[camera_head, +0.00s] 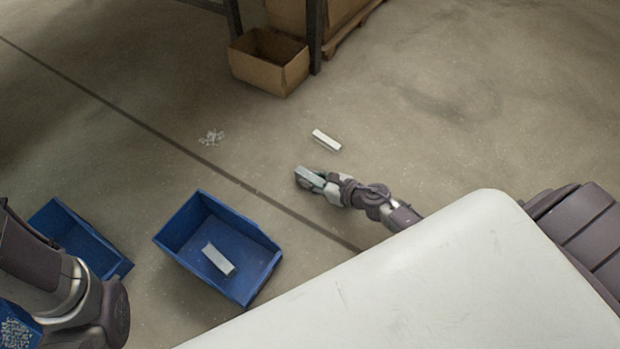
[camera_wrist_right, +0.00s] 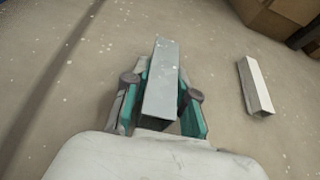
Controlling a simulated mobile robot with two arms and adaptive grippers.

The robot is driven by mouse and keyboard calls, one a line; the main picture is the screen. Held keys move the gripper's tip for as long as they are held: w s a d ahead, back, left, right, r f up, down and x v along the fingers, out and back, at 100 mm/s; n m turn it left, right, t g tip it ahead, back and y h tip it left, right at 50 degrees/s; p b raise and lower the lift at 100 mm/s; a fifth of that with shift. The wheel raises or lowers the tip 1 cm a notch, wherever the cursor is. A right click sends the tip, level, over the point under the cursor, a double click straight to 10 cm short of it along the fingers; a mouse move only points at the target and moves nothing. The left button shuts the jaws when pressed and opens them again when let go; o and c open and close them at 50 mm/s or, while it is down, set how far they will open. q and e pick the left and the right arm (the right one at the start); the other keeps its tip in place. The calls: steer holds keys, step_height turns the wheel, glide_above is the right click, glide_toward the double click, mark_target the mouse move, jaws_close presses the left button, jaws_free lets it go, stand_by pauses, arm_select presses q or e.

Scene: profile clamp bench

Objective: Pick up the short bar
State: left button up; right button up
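A short grey bar (camera_wrist_right: 162,85) lies between the teal-padded fingers of my right gripper (camera_wrist_right: 163,92) in the wrist view. The pads close in on both its sides, and its far end sticks out past the fingertips. In the head view, my right gripper (camera_head: 309,182) is low over the floor with this bar (camera_head: 310,176) in it. A second light bar (camera_head: 326,140) lies on the floor just beyond the gripper, and it shows at the right in the wrist view (camera_wrist_right: 255,86). My left arm shows at the lower left, but its gripper is not visible.
A blue bin (camera_head: 182,213) holds another bar (camera_head: 218,260). A second blue bin (camera_head: 108,249) stands to its left, partly behind my left arm. A small pile of bits (camera_head: 211,138) lies on the floor. An open cardboard box (camera_head: 262,72) stands at the back. The right-hand floor is clear.

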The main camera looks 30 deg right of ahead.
mark_target(312, 177)
jaws_close()
steer(key=shift+r, duration=0.1)
steer(key=shift+r+p, duration=0.45)
steer(key=shift+p, duration=0.05)
step_height(312, 177, up, 4)
steer(key=p, duration=0.3)
steer(key=shift+f, duration=0.2)
steer(key=w+d+r+p+v, duration=0.1)
steer(key=p+v, duration=0.4)
steer(key=v, duration=0.8)
steer(key=shift+w+d+r, duration=0.25)
steer(key=shift+w+d, duration=0.1)
steer(key=shift+d, duration=0.15)
